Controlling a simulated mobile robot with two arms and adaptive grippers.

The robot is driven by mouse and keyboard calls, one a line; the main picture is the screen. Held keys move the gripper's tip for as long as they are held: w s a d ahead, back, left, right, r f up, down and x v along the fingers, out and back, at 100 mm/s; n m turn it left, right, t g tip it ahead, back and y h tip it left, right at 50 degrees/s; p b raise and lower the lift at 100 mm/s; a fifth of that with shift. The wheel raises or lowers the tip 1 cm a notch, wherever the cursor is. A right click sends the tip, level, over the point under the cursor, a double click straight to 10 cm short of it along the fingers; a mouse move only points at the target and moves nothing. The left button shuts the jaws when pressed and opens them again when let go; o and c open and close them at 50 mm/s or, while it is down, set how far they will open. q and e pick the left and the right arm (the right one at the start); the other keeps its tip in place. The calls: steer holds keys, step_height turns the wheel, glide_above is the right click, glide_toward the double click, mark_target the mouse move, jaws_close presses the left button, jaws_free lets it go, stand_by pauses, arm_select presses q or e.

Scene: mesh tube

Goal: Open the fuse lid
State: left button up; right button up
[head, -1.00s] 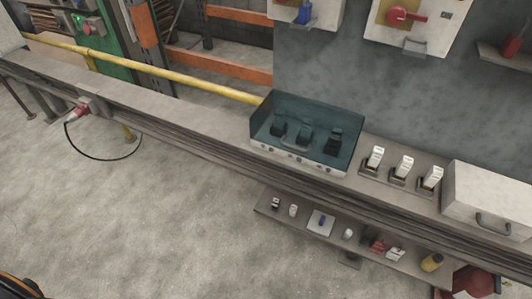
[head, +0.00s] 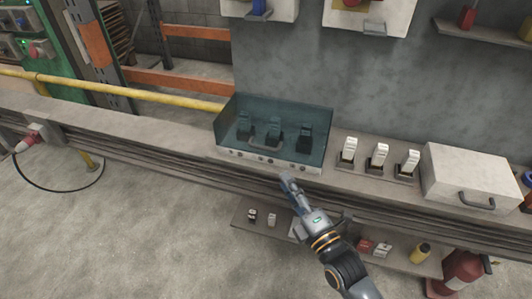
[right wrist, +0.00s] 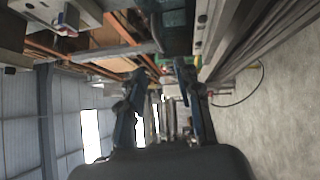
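The fuse lid (head: 232,115) is a see-through teal cover over several dark fuses on the ledge, in the middle of the head view. It is down over them, with a grey handle (head: 262,147) low on its front. A teal part, likely the lid, also shows at the top of the right wrist view (right wrist: 174,22). My right gripper (head: 287,178) is just in front of and below the lid's front edge, apart from the handle. In the right wrist view its two fingers (right wrist: 160,72) stand apart with nothing between them. My left gripper is out of view.
Three white fuses (head: 379,157) stand right of the lid, then a white box (head: 470,178) with a handle. A lower shelf (head: 245,224) holds small parts, partly hidden by my right arm. A yellow pipe (head: 130,88) runs left along the wall.

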glide_toward(266, 153)
steer(key=w+a+r, duration=0.1)
steer(key=r, duration=0.1)
steer(key=w+a+r, duration=0.3)
steer(key=r, duration=0.1)
steer(key=shift+w+a, duration=0.15)
steer(key=shift+a, duration=0.2)
steer(key=shift+c, duration=0.2)
jaws_close()
